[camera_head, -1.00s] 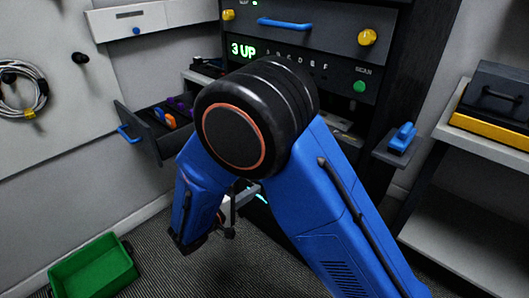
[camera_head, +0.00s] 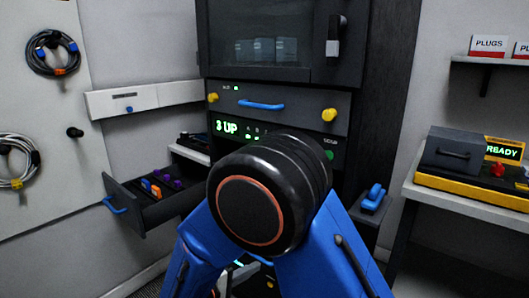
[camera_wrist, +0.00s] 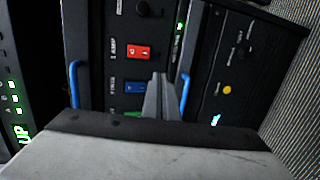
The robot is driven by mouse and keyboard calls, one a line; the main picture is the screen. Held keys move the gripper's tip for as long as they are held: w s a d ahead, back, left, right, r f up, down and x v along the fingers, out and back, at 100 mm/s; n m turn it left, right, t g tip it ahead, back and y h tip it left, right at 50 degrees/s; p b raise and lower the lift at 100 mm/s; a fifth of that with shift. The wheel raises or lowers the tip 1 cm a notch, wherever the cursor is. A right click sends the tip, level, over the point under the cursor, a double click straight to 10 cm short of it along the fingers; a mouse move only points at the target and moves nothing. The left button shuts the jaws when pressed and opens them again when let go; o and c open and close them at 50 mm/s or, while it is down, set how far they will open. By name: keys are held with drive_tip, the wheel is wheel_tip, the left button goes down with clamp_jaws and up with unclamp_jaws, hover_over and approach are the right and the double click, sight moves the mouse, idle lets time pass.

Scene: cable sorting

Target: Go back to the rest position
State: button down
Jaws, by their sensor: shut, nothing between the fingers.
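My gripper (camera_wrist: 160,97) shows in the wrist view with its two grey fingers together and nothing between them. It points at a dark rack front with red (camera_wrist: 140,51), blue (camera_wrist: 135,87) and green (camera_wrist: 133,114) coloured parts. I cannot tell how far the fingertips are from the rack.
An open drawer (camera_head: 140,207) with coloured plugs sticks out at the left. A small ledge with a blue handle (camera_head: 374,197) juts out right of the rack (camera_head: 285,122). A shelf (camera_head: 470,198) with a grey-and-yellow box (camera_head: 460,158) stands at the right. Coiled cables (camera_head: 52,53) hang on the left wall.

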drive_tip(key=s+d+r+m+g+y, duration=0.1)
drive_tip(key=s+d+r+m+g, duration=0.15)
drive_tip(key=d, duration=0.55)
drive_tip(key=s+d+r+m+g, duration=0.1)
drive_tip(key=s+d+r+g, duration=0.2)
drive_tip(key=d, duration=0.5)
drive_tip(key=s+d+r+m+g+y, duration=0.1)
drive_tip(key=d+r+m+g, duration=0.2)
drive_tip(key=d, duration=0.5)
drive_tip(key=s+d+r+m+t+y, duration=0.1)
drive_tip(key=s+d+r+y, duration=0.2)
drive_tip(key=s, duration=0.5)
drive_tip(key=s+d+r+m+t+y, duration=0.1)
drive_tip(key=s+d+r+m+y, duration=0.1)
drive_tip(key=s+d+y, duration=0.4)
drive_tip(key=shift+s+r, duration=0.8)
drive_tip(key=shift+s, duration=0.85)
drive_tip(key=shift+d, duration=0.1)
